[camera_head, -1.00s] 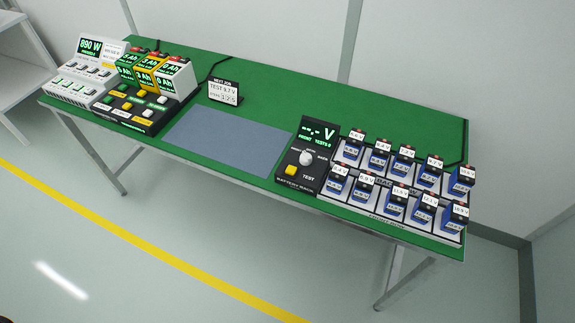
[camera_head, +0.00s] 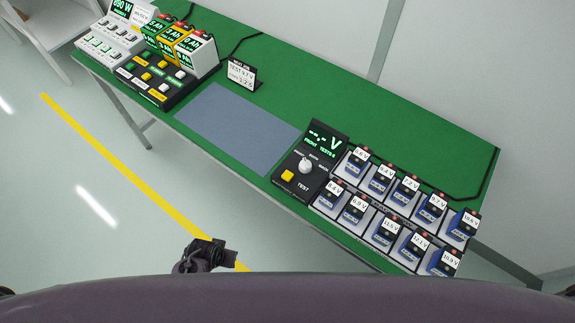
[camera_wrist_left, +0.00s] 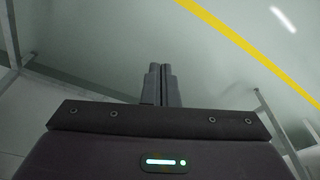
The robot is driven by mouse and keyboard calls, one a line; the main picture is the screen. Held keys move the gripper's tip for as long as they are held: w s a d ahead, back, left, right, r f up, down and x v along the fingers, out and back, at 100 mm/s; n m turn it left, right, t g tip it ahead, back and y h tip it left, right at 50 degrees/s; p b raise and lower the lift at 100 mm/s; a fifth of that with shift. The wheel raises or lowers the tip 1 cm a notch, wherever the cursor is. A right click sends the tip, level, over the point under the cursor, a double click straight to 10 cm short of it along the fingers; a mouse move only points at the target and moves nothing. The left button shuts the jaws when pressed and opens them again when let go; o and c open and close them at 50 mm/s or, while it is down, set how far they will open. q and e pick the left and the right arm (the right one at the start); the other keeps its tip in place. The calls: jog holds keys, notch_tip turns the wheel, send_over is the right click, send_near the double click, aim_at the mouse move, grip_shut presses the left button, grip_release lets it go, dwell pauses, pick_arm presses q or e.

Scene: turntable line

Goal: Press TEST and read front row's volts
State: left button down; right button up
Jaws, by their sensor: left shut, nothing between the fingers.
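The black battery-rack panel (camera_head: 309,163) stands left of the battery rows in the head view. Its green display (camera_head: 323,140) shows dashes before V, with "FRONT" and "TESTS 0" below. A white knob (camera_head: 305,166) sits under it, and the yellow TEST button (camera_head: 287,176) is at the lower left. My left gripper (camera_wrist_left: 160,72) is shut and empty in the wrist view, over the floor. A dark arm part (camera_head: 205,256), likely mine, shows low in the head view, apart from the table. My right gripper is not seen.
The rear battery row (camera_head: 407,187) stands behind the front row. A small job sign (camera_head: 242,74) stands at the table's back. A grey mat (camera_head: 236,125) lies empty left of the panel. A charger block (camera_head: 165,70) and white power unit (camera_head: 117,35) fill the left end.

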pick_arm(q)
jog(key=w+d+r+m+t+p, duration=0.15)
jog(key=w+r, duration=0.25)
jog(key=r, duration=0.7)
jog(key=w+d+r+m+t+h+p, duration=0.1)
jog(key=w+d+r+p, duration=0.15)
jog(key=r, duration=0.75)
jog(key=w+d+r+m+t+p, duration=0.15)
jog(key=w+r, duration=0.35)
jog(key=r, duration=0.6)
jog(key=w+d+f+m+g+h, duration=0.1)
jog(key=w+d+m+h, duration=0.2)
jog(key=d+m, duration=0.3)
jog(key=w+d+f+m+h+p, duration=0.1)
jog(key=w+d+f+m+h, duration=0.1)
jog(key=d+m, duration=0.5)
jog(key=shift+w+m+g+h, duration=0.4)
jog(key=shift+w+m+h, duration=0.5)
jog(key=shift+w+m, duration=0.1)
